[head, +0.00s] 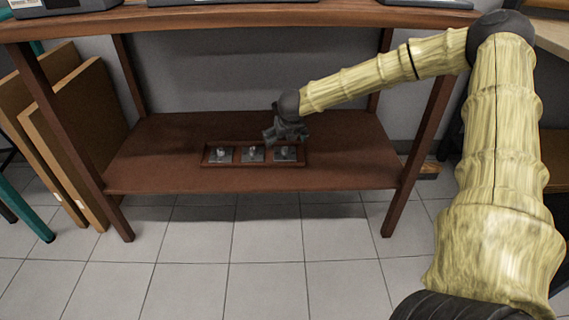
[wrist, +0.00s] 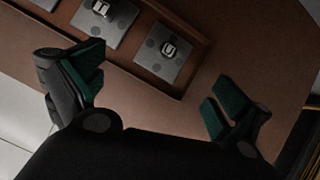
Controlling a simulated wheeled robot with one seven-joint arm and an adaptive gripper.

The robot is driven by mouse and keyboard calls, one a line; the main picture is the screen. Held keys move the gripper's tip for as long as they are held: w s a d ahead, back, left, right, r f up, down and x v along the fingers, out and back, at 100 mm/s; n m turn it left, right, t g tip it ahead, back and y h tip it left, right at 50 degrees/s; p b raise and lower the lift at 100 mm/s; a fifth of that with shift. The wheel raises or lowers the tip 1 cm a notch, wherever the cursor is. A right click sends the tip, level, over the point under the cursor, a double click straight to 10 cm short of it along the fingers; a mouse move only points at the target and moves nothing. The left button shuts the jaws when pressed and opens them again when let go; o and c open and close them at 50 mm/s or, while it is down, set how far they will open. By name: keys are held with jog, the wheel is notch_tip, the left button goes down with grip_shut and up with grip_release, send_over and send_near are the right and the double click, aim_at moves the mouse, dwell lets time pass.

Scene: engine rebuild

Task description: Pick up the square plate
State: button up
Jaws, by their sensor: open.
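Three grey square plates, each with a small raised piece on top, lie in a row in a shallow brown tray on the lower shelf: a left plate (head: 220,155), a middle plate (head: 252,154) and a right plate (head: 285,155). My gripper (head: 281,138) is above the tray's right end, near the right plate. In the wrist view my gripper (wrist: 153,92) is open and empty, its dark green pads wide apart. One plate (wrist: 148,60) lies beyond the fingertips with dark round spots around its raised piece. A second plate (wrist: 112,28) lies beside it; a third is cut off at the top edge.
The tray (head: 304,161) has low rims and dividers. The brown shelf (head: 160,140) around it is bare. The workbench top (head: 240,17) overhangs it, with legs at both sides. Brown boards (head: 70,130) lean at the left.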

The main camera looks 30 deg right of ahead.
aim_at(284, 148)
jog(key=shift+m, duration=0.5)
jog(key=b+x, duration=0.1)
jog(key=x, duration=0.1)
jog(key=b+x, duration=0.2)
jog(key=x, duration=0.1)
jog(key=shift+w+d, duration=0.1)
jog(key=shift+d, duration=0.35)
jog(key=shift+b+x, duration=2.1)
jog(key=shift+x, duration=1)
jog(key=shift+d+r, duration=0.1)
jog(key=shift+r, duration=0.05)
jog(key=c, duration=1)
